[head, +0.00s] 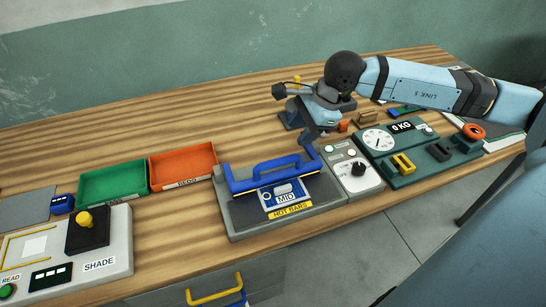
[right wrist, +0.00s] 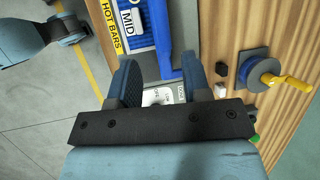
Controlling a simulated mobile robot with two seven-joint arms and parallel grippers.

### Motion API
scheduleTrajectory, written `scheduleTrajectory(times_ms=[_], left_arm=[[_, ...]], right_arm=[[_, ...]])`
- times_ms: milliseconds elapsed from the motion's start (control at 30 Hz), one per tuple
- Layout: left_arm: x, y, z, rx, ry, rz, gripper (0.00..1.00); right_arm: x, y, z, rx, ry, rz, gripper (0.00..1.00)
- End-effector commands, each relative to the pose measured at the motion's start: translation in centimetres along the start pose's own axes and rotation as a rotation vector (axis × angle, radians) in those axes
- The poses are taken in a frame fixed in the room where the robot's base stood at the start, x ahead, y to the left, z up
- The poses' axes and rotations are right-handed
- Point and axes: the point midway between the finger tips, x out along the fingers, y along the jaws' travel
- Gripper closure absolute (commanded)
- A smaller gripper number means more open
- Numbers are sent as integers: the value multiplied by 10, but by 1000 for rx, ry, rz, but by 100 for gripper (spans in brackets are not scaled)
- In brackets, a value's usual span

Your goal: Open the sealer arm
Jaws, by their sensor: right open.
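The sealer (head: 330,212) is a grey and black unit on the bench, labelled MID and HOT BARS. Its blue sealer arm (head: 234,183) lies low over the body, with a raised blue handle bar (head: 272,166). My right gripper (head: 301,130) is open and empty at the sealer's back right corner, above the bench. In the right wrist view, my right gripper's jaws (right wrist: 162,82) are apart, with the blue handle (right wrist: 163,45) showing ahead of and beyond them. The view does not settle whether they touch it. My left gripper is not in view.
A control box with a black knob (head: 358,169) stands right of the sealer. A scale (head: 398,180) reading 0 KG is further right. Green (head: 113,163) and orange (head: 215,163) trays stand left.

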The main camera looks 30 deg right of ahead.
Motion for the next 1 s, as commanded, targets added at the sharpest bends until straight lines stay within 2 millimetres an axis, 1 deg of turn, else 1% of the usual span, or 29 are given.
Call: scheduleTrajectory(times_ms=[100,300,500,600,700,967,1000], left_arm=[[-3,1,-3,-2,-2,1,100],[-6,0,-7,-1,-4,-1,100],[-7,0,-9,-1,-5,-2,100],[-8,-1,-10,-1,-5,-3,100],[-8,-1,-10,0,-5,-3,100],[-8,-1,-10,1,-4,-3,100],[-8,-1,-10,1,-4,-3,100]], right_arm=[[25,0,2,2,-5,5,56],[68,0,2,3,-5,4,56],[100,0,2,3,-5,3,56],[108,0,2,2,-5,2,56],[113,0,1,2,-5,2,56],[115,0,1,2,-5,1,56],[115,0,1,2,-5,1,60]])
